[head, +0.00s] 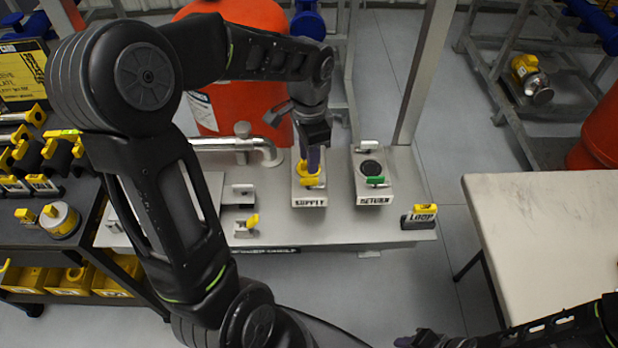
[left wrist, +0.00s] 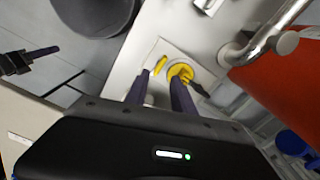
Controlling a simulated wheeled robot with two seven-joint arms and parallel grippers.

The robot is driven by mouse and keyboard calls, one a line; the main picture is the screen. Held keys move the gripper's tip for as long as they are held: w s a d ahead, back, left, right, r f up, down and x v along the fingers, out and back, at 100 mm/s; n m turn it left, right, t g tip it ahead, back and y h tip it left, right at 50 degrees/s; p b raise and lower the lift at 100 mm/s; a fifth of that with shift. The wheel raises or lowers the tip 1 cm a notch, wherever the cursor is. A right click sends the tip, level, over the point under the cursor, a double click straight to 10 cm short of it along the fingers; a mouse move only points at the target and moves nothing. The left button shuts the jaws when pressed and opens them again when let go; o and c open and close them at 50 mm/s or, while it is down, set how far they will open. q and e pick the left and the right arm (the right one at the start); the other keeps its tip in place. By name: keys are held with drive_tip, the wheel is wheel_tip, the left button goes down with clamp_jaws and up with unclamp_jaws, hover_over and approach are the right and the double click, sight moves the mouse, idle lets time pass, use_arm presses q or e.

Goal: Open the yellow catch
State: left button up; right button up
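The yellow catch (head: 313,183) is a small bar on the front part of the SUPPLY block (head: 309,198), beside a round yellow piece (head: 306,168). In the left wrist view the catch (left wrist: 156,56) is a slim yellow bar left of the round yellow piece (left wrist: 181,74). My left gripper (head: 311,158) points down over the SUPPLY block. Its fingers (left wrist: 160,84) stand apart, with the catch just beyond and between their tips. I cannot tell whether they touch anything. My right gripper (head: 414,341) is partly cut off at the bottom edge; its opening is unclear.
The RETURN block (head: 372,188), with a green catch (head: 376,180), stands right of SUPPLY. A LOOP tag (head: 420,217) sits at the shelf's right end. An orange tank (head: 222,92) and silver pipe (head: 264,150) are behind. A pale table (head: 550,235) stands at right.

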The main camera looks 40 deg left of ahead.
use_arm(q)
drive_tip(key=n, duration=0.3)
drive_tip(key=shift+r, duration=0.2)
drive_tip(key=n, duration=0.4)
drive_tip(key=shift+r+b, duration=0.2)
drive_tip(key=shift+b, duration=0.2)
drive_tip(key=n, duration=0.3)
drive_tip(key=shift+r, duration=0.2)
drive_tip(key=n, duration=0.4)
drive_tip(key=shift+r, duration=0.35)
